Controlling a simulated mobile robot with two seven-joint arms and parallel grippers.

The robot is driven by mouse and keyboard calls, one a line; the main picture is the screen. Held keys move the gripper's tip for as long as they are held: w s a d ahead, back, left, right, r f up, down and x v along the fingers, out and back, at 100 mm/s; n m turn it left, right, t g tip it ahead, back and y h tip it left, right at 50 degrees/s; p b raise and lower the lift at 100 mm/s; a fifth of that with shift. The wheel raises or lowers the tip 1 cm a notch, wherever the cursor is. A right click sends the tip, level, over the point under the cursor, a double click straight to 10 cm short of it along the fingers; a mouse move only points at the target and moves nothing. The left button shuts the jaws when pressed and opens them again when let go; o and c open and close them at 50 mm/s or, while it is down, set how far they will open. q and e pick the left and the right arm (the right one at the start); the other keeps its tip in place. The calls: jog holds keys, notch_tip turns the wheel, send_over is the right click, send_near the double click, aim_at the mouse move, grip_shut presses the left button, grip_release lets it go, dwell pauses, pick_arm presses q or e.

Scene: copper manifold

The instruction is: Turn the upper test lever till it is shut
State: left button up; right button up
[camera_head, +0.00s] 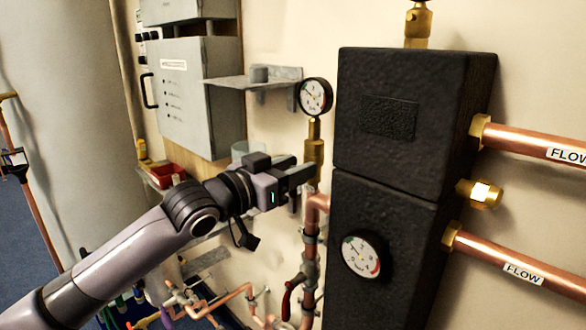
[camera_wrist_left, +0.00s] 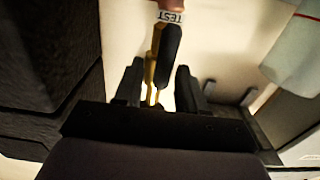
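The TEST tag (camera_wrist_left: 170,17) shows at the top of the left wrist view. Below it a black lever (camera_wrist_left: 168,52) runs along a brass fitting (camera_wrist_left: 154,62). My left gripper (camera_wrist_left: 158,85) is open, with its two dark fingers apart. The lever's near end lies at the mouth of the gap, closer to the right finger; whether it touches is unclear. In the head view my left gripper (camera_head: 308,175) is beside the brass stem (camera_head: 314,145) under the upper gauge (camera_head: 315,96). The lever cannot be made out there. My right gripper is not in view.
A large black insulated block (camera_head: 385,130) stands close to the right of my left gripper. A grey shelf bracket (camera_head: 255,80) and a grey control box (camera_head: 190,95) are on the wall above left. A red-handled valve (camera_head: 290,296) and copper pipes are below.

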pick_arm(q)
grip_shut()
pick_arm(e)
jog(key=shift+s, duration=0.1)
pick_arm(q)
jog(key=m+p, duration=0.2)
jog(key=p, duration=0.1)
jog(key=shift+s+d+r+m, duration=0.15)
jog(key=shift+s+d+m, duration=0.05)
jog(key=shift+m, duration=0.1)
jog(key=shift+s+d+f+m+p, duration=0.35)
jog(key=shift+m+p, duration=0.9)
jog(key=shift+m, duration=1.35)
jog(key=shift+s+d+f+m+p, duration=0.1)
jog(key=shift+f+m+p, duration=0.8)
jog(key=shift+m, duration=1.7)
jog(key=shift+s+d+f+m+p, duration=0.2)
jog(key=shift+m+p, duration=1.35)
jog(key=shift+m, duration=1.05)
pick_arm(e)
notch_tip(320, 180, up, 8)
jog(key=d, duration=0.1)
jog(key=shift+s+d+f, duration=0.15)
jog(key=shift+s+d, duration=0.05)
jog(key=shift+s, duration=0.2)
